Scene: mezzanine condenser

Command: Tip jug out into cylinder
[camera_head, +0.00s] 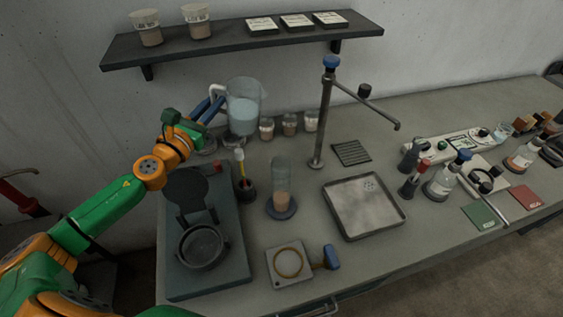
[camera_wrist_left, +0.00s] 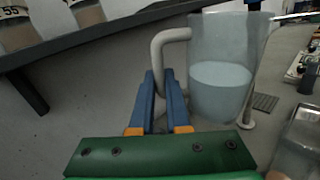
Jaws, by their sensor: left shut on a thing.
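The clear jug (camera_head: 244,108), with pale bluish liquid inside, is held up near the wall below the shelf. It is about upright, and its light handle (camera_wrist_left: 158,55) faces my left gripper. My left gripper (camera_head: 214,103) is shut on that handle; its blue fingers (camera_wrist_left: 160,98) show on either side of it in the left wrist view. The clear cylinder (camera_head: 281,173) stands upright on a round blue base, in front of the jug and a little to its right, with tan contents low inside. The jug is apart from the cylinder. My right gripper is not in view.
A tall tap stand (camera_head: 324,120) rises right of the cylinder. A metal tray (camera_head: 338,222) lies in front of it. Several small cups (camera_head: 290,125) stand behind the cylinder. A dark holder with a yellow-topped tool (camera_head: 246,188) is close on its left. The shelf (camera_head: 240,40) overhangs behind.

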